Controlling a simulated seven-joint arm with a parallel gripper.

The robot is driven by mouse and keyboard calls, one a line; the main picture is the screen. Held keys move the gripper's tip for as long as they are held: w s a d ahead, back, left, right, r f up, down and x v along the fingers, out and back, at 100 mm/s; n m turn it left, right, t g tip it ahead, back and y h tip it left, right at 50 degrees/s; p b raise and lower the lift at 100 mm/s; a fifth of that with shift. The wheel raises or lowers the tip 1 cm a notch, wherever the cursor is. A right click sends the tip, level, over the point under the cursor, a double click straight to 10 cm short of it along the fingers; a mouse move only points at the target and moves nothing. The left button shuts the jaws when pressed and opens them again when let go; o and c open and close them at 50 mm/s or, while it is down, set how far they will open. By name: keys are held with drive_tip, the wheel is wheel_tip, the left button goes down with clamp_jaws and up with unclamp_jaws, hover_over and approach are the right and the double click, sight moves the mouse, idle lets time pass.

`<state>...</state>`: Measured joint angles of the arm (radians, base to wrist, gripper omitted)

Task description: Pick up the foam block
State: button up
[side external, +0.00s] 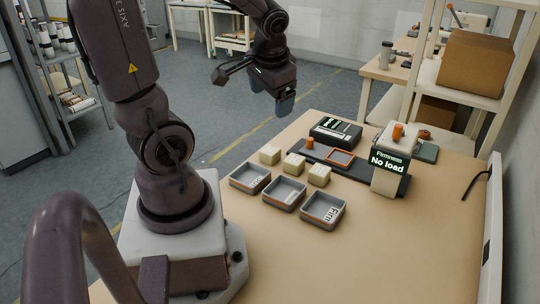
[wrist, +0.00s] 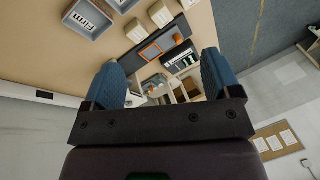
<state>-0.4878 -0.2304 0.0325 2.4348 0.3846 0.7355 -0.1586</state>
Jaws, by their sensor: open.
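Three cream foam blocks stand in a row on the table: a left one (side external: 270,155), a middle one (side external: 294,163) and a right one (side external: 319,175). Two of them show clearly near the top of the wrist view (wrist: 160,13) (wrist: 136,31), with part of another at the top edge. My gripper (side external: 271,96) is high above and behind the table's far left side, apart from the blocks. Its blue fingers (wrist: 160,77) are spread with nothing between them. The pictures do not tell which block is meant.
Three grey trays (side external: 285,194) lie in front of the blocks; the nearest reads "Firm". Behind are a dark tester base with an orange-framed pad (side external: 341,157), an orange peg (side external: 310,143), a black case (side external: 336,131) and a display reading "No load" (side external: 388,162). The table's front is clear.

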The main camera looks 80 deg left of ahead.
drive_tip(key=s+a+f+n+g+y, duration=0.1)
drive_tip(key=s+a+f, duration=0.1)
drive_tip(key=a+f, duration=0.35)
drive_tip(key=s+a+f+n+y, duration=0.1)
drive_tip(key=a+f, duration=0.2)
drive_tip(key=a, duration=0.5)
drive_tip(key=n+t+h, duration=0.2)
drive_tip(key=t+h, duration=0.1)
approach(269, 150)
drive_tip(key=shift+t, duration=0.3)
drive_tip(key=shift+s+x, duration=0.2)
drive_tip(key=shift+x, duration=5.35)
drive_tip(key=c, duration=1.1)
drive_tip(key=shift+o, duration=0.2)
